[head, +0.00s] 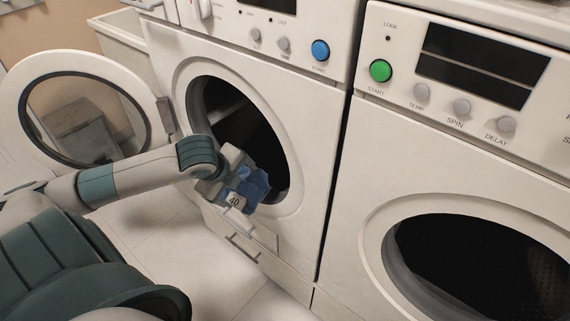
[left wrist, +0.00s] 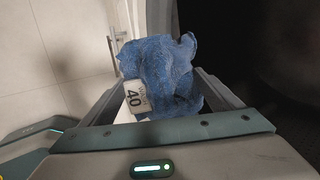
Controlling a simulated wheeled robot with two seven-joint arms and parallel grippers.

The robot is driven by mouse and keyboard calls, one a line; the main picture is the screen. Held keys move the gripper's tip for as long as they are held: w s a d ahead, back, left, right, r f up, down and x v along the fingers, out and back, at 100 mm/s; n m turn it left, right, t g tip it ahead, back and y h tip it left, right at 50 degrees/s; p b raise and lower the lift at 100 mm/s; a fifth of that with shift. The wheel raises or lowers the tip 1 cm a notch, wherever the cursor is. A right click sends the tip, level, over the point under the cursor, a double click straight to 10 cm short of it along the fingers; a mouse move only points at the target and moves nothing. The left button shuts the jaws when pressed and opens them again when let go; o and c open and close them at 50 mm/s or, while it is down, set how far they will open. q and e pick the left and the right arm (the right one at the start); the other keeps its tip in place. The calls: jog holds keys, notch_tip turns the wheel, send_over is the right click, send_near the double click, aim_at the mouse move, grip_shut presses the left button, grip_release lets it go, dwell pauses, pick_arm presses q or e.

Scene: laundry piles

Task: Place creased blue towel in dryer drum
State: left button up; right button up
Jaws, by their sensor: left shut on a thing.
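The creased blue towel (head: 252,187) has a white tag with the number 40. My left gripper (head: 238,184) is shut on it at the lower part of the left machine's round opening. The towel also shows in the left wrist view (left wrist: 172,68), bunched between the fingers (left wrist: 165,100). The dark drum (head: 240,125) is behind and above the towel, and its inside is too dark to make out. Whether the towel is past the rim, I cannot tell. The round door (head: 137,98) of this machine stands open to the left. My right gripper is not in view.
A second machine with a dark round opening (head: 480,262) stands at the right. The left machine has a blue button (head: 320,50) and the right one a green button (head: 380,71). A drawer handle (head: 241,249) is below the opening. Tiled floor (head: 190,262) is clear.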

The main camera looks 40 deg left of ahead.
pick_arm(q)
jog(key=shift+w+d, duration=0.1)
jog(key=shift+w, duration=0.7)
jog(key=w+f, duration=0.1)
jog(key=w, duration=0.4)
jog(key=w+f, duration=0.1)
jog(key=w, duration=0.4)
jog(key=w+d+f, duration=0.1)
jog(key=w+f, duration=0.1)
jog(key=w, duration=0.3)
jog(key=shift+d+f, duration=0.1)
jog(key=shift+f, duration=0.1)
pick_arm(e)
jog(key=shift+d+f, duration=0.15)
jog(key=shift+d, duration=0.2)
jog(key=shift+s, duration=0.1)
